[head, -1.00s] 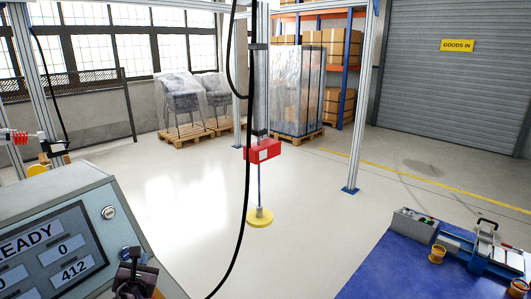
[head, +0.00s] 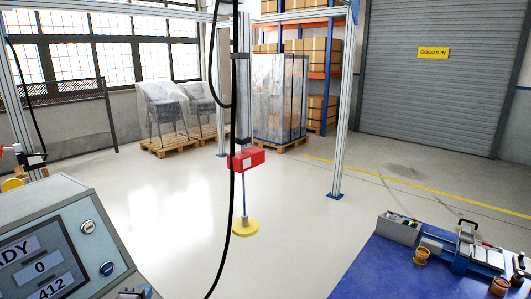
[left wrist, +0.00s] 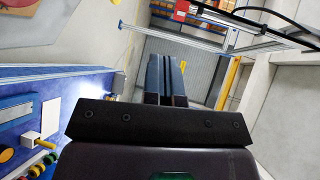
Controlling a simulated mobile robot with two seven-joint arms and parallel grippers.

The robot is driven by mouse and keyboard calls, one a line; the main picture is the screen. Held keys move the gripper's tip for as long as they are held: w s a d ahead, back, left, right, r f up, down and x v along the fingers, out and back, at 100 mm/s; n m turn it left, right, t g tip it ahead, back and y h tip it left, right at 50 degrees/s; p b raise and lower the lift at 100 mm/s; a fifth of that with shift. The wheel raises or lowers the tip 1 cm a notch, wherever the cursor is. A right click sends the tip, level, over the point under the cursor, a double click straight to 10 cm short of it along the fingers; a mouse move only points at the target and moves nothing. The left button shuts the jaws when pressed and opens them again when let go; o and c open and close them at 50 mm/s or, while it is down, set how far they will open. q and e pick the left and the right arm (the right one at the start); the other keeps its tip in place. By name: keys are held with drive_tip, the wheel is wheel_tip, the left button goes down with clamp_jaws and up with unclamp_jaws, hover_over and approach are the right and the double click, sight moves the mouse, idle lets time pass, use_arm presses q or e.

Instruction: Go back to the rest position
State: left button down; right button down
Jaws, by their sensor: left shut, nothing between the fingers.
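My right gripper is in neither view.
A blue-topped table (head: 385,270) with a clamp-like fixture (head: 470,250) stands at lower right. A red box (head: 246,160) with a yellow disc (head: 245,227) below it hangs on the frame ahead. A black cable (head: 233,180) hangs nearby. The middle floor is clear.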

use_arm(q)
drive_tip(key=s+f+n+g, duration=0.1)
drive_tip(key=s+f+n, duration=0.3)
drive_tip(key=s, duration=0.4)
drive_tip(key=s+d+f+n+g, duration=0.1)
drive_tip(key=s+f+n, duration=0.4)
drive_tip(key=s+n, duration=0.2)
drive_tip(key=s+d+f+n+g, duration=0.1)
drive_tip(key=s+f+n, duration=0.4)
drive_tip(key=s, duration=0.5)
drive_tip(key=shift+d+n+g, duration=0.25)
drive_tip(key=shift+n+g, duration=0.15)
drive_tip(key=shift+g, duration=0.2)
drive_tip(key=shift+s+a+f, duration=0.1)
drive_tip(key=shift+s, duration=0.05)
